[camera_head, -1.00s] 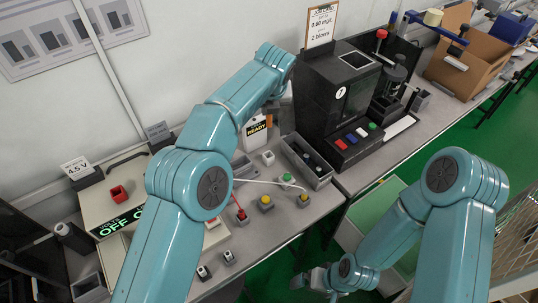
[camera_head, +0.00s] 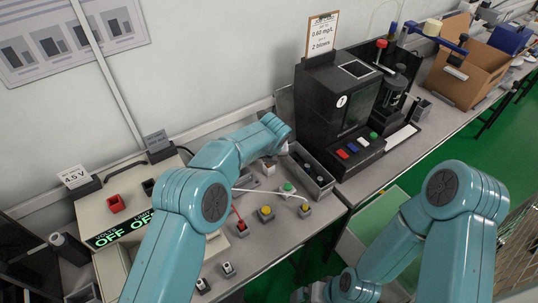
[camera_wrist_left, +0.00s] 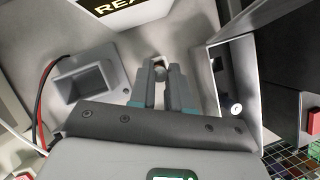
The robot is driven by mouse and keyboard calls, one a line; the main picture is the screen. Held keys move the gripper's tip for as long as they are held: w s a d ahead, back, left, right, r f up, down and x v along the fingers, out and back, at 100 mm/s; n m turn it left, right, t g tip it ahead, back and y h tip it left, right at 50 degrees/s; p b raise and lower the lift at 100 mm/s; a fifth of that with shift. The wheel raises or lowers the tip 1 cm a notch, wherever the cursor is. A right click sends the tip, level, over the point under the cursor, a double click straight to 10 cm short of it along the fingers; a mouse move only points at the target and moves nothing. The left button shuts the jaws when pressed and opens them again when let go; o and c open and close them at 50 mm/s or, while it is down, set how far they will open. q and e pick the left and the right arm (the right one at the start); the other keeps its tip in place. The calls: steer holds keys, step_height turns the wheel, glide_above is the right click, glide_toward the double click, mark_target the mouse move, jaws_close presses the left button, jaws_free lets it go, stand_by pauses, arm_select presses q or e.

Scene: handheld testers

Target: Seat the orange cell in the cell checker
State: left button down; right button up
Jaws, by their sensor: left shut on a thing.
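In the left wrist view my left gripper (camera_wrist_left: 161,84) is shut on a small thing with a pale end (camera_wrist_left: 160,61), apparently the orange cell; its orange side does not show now. A grey block with a rectangular recess (camera_wrist_left: 88,78) and red and black leads stands left of the fingers. Behind it is a white panel lettered READY (camera_wrist_left: 124,8), which I take to be part of the cell checker. In the head view my left arm hides the fingers and the panel. My right gripper (camera_head: 312,292) is low at the bottom edge, too small to read.
A long grey tray (camera_head: 308,168) lies right of my left wrist, beside a black machine (camera_head: 340,105). A beige instrument (camera_head: 120,228) stands at left. Small button blocks (camera_head: 265,213) and switches are on the bench front. A cardboard box (camera_head: 465,75) stands far right.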

arm_select(q)
steer(key=shift+f, duration=0.1)
steer(key=c, duration=1.1)
jaws_free()
steer(key=v, duration=1.2)
steer(key=shift+b, duration=0.4)
steer(key=shift+w, duration=0.1)
